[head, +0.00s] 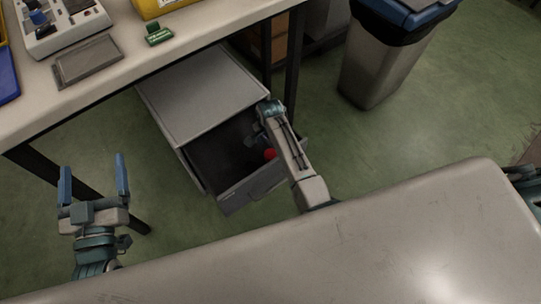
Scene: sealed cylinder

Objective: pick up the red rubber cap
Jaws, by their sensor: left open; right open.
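A small red rubber cap (269,154) shows inside the open drawer (245,186) of a grey cabinet, partly covered by my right arm. My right gripper (253,141) reaches down into the drawer just up and left of the cap. Its fingers are small, dark and partly hidden by the wrist, and I cannot tell whether they touch the cap. My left gripper (93,176) is open and empty, with its two blue fingers pointing up the picture, over the floor left of the cabinet.
The grey cabinet (205,95) stands under a pale worktable (180,45) with dark legs. A grey bin (378,70) with a dark liner stands at the upper right. The green floor (420,125) is clear between the bin and me.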

